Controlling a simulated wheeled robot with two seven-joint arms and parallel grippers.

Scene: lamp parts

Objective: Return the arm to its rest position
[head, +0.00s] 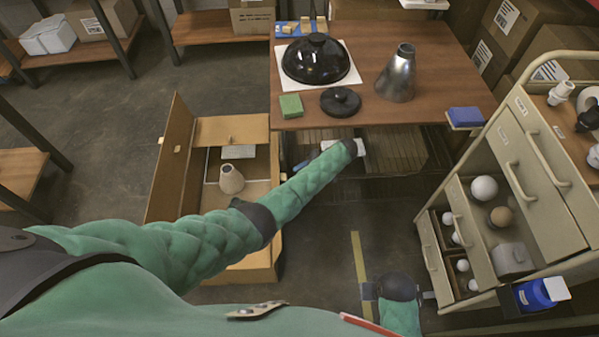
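My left arm (200,245), in a green quilted sleeve, comes in from the left and stretches out over the floor. Its end is just in front of and below the table's front edge. My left gripper (360,148) shows only as a small pale piece past the dark cuff, and its fingers cannot be made out. My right arm (400,318) shows at the bottom, right of centre, close to the drawer cart. A small part of my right gripper (428,295) shows beside its dark cuff, and its fingers are unclear.
The wooden table (440,85) bears a black dome shade (316,60), a metal cone shade (397,75), a black round base (340,101) and a green sponge (291,105). A cart (535,165) with open drawers stands right.

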